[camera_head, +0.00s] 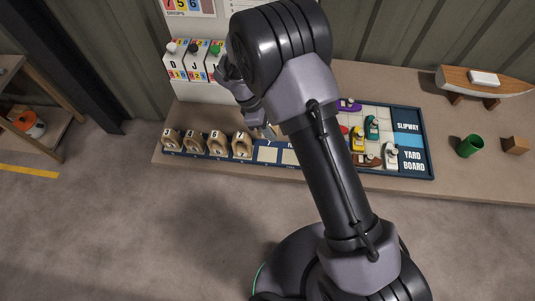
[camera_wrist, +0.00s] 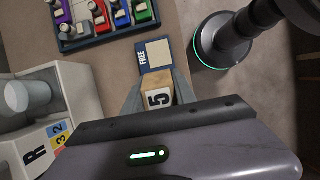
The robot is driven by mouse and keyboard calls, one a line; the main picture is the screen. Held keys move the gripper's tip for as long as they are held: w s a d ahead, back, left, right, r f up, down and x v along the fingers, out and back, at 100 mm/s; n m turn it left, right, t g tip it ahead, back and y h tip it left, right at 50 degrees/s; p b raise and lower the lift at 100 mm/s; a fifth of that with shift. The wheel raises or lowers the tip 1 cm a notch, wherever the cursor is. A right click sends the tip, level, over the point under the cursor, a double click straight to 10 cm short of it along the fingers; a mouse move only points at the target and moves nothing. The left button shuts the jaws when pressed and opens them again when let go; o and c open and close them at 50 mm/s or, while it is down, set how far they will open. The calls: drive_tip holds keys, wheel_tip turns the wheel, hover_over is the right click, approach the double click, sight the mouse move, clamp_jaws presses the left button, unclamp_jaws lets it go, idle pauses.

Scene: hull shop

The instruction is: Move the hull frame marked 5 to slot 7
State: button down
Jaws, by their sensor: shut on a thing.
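My gripper (camera_wrist: 158,92) is shut on a wooden hull frame marked 5 (camera_wrist: 159,99), held between its two grey fingers in the wrist view. Beyond it are a blue strip end lettered FREE and a pale square (camera_wrist: 160,53). I cannot tell how high the frame is above the strip. Several wooden frames (camera_head: 193,142) stand in the left part of the blue slot strip (camera_head: 250,163). To their right are pale empty slots (camera_head: 267,155). Slot 7 cannot be told for certain.
A yard board (camera_head: 424,143) with coloured boats lies right of the strip. A green cup (camera_head: 469,146), wooden block (camera_head: 516,145) and model boat (camera_head: 485,82) stand farther right. A white lettered stand (camera_head: 201,92) is behind the frames. The bench front is clear.

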idle(0.3)
wheel_tip(320, 180, down, 12)
drive_tip(key=b, duration=0.7)
drive_tip(key=shift+r, duration=0.2)
drive_tip(key=shift+b, duration=0.3)
drive_tip(key=shift+f+b, duration=0.85)
drive_tip(key=shift+f, duration=0.45)
drive_tip(key=c, duration=0.9)
unclamp_jaws()
